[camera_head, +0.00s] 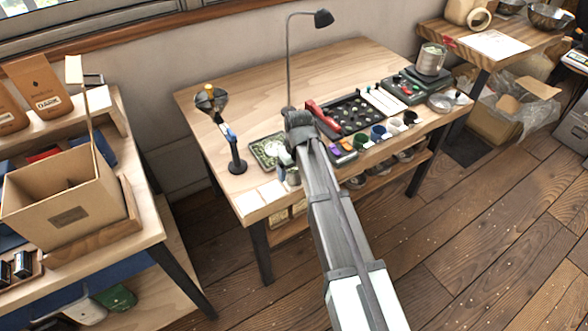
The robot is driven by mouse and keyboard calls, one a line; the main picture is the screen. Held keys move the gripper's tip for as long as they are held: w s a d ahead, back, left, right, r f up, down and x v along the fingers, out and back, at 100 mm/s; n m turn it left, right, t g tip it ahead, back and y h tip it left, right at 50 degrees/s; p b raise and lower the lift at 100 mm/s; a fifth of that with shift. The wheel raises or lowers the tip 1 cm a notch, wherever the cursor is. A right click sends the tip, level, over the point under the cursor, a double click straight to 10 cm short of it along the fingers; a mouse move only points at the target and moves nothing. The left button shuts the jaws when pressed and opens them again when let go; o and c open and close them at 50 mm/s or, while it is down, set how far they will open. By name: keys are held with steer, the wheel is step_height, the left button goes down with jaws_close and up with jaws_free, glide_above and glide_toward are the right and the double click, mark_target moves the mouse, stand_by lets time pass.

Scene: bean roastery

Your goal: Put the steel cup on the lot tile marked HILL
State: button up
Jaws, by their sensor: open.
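My gripper (299,128) is over the middle table, at the far end of my arm. It looks open, but its fingertips are small and partly hidden by the arm. A small silvery cup (293,176), which looks like the steel cup, stands near the table's front edge, just left of my arm and nearer than the gripper. Two pale tiles, one (273,190) beside the cup and one (249,203) at the front left corner, lie flat. Any marking such as HILL is too small to read.
A black stand (236,160), a green-patterned tray (267,151), a dark sorting tray (352,112) and several coloured cups (378,133) crowd the table (220,188). A thin lamp (289,60) rises behind. The back left tabletop is clear.

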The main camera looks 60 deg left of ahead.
step_height(320, 180, up, 12)
steer(key=d, duration=0.1)
steer(key=shift+d, duration=0.2)
stand_by(0.3)
steer(key=shift+r, duration=0.1)
